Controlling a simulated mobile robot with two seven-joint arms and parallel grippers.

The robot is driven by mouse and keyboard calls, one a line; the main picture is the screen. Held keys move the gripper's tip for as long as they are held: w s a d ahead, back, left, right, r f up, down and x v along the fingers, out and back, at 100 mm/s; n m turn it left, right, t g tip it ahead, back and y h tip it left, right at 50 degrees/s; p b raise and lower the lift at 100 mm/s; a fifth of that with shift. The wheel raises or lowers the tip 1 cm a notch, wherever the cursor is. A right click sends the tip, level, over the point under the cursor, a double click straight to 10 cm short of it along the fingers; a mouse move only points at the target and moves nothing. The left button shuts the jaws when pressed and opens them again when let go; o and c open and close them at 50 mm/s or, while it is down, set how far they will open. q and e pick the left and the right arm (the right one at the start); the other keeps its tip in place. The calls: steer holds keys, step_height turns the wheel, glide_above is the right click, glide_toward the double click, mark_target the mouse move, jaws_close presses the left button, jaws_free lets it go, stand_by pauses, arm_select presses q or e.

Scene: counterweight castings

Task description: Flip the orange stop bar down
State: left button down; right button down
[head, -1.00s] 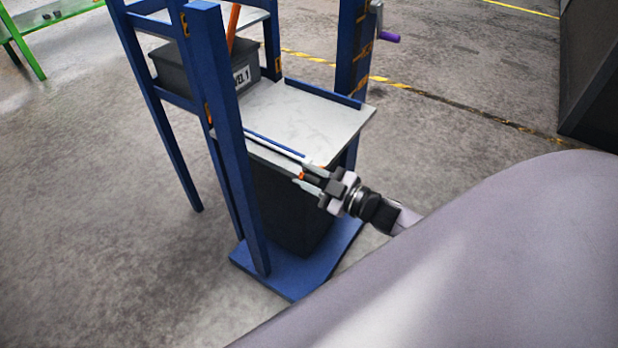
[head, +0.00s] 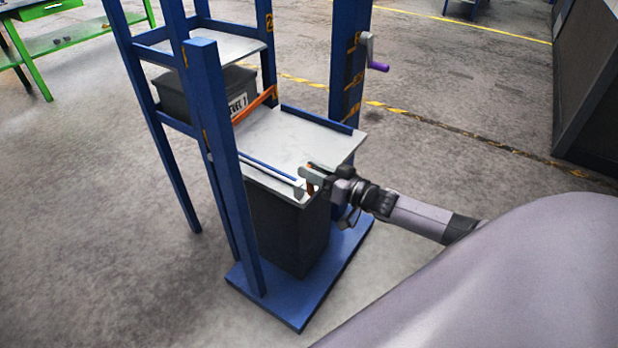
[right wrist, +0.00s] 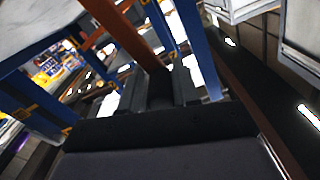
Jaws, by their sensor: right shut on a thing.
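The orange stop bar (head: 255,105) lies slanted low across the front of the dark bin, at the near edge of the lower shelf in the head view. My right gripper (head: 310,180) is at the front right corner of the pale tabletop (head: 295,132), well apart from that stretch of bar. It is shut on a small orange piece (head: 310,188). In the right wrist view an orange-brown bar (right wrist: 118,28) runs from the upper left down to between the fingers. Whether this piece joins the stop bar is not clear. My left gripper is not in view.
Blue posts (head: 218,150) frame the stand. A dark block (head: 285,228) stands under the tabletop on a blue base (head: 297,312). A crank with a purple handle (head: 378,67) sits on the far post. Open floor lies to the left.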

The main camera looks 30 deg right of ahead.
steer(key=shift+w+d+f+m, duration=0.1)
steer(key=shift+d+f+m, duration=0.3)
steer(key=shift+m, duration=0.6)
steer(key=shift+d+r, duration=0.1)
steer(key=c, duration=0.9)
jaws_free()
steer(key=shift+r, duration=0.15)
steer(key=shift+d, duration=0.1)
steer(key=shift+v, duration=3.5)
